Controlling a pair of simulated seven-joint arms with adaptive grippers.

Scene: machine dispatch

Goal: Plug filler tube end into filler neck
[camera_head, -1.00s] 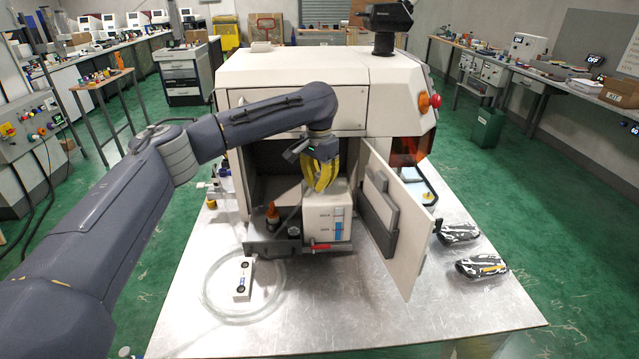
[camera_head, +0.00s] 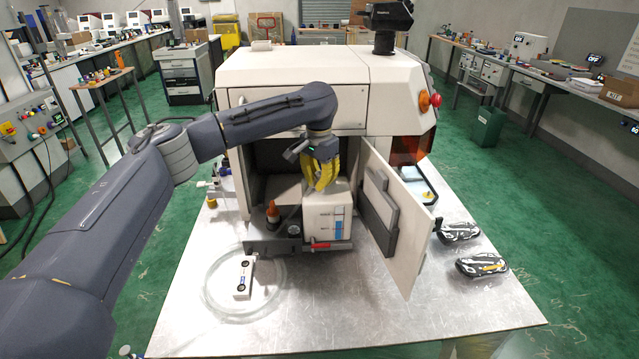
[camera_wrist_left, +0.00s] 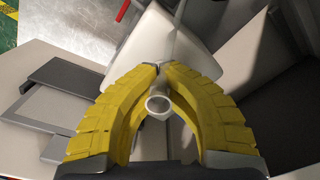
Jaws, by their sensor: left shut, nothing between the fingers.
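My left gripper (camera_head: 318,188) is shut and empty, its yellow fingers pointing down over the white tank (camera_head: 327,222) in the machine's open bay. In the left wrist view the yellow fingertips (camera_wrist_left: 158,67) meet above the white tank (camera_wrist_left: 165,40). A pale round opening (camera_wrist_left: 157,104), apparently the filler neck, shows in the gap between the curved fingers. A thin clear tube stretch (camera_wrist_left: 177,30) runs over the tank towards the fingertips; its end cannot be made out. The clear tube's coil (camera_head: 207,293) lies on the table around a small white block (camera_head: 243,278). My right gripper is out of view.
The open door (camera_head: 397,225) stands close to the right of the tank. An orange-topped bottle (camera_head: 272,212) is left of the tank, and a red handle (camera_head: 320,246) is at its front. The table's front (camera_head: 340,310) is clear.

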